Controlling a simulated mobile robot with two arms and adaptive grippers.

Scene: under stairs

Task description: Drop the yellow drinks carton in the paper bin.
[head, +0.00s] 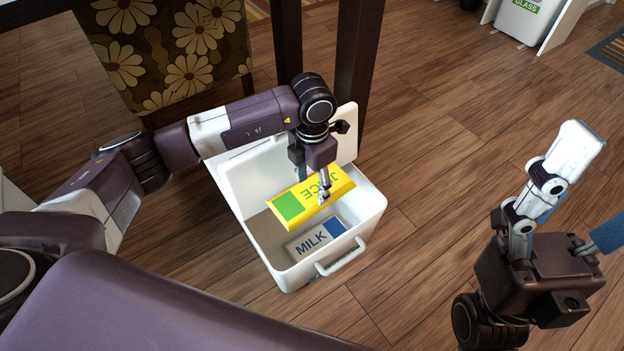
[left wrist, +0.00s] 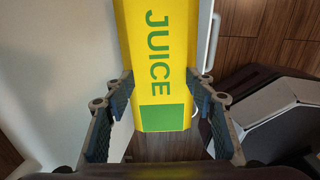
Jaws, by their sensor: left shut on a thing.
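The yellow drinks carton (head: 332,188), with a green panel and the word JUICE, is in my left gripper (head: 313,182). The gripper points down and is shut on it. The carton is over the open white bin (head: 368,205), seemingly within its rim. In the left wrist view the carton (left wrist: 160,30) lies between the two finger pads. A white MILK carton (head: 318,238) lies inside the bin, below the yellow one. No label shows on this bin, so I cannot tell that it is the paper bin. My right gripper (head: 592,198) is empty at the right, fingers spread.
A white bin labelled GLASS (head: 522,18) stands at the far top right. Dark posts (head: 357,60) and a flowered panel (head: 170,50) stand behind the open bin. A handle (head: 348,256) is on the bin's front. Wooden floor (head: 450,130) is clear to its right.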

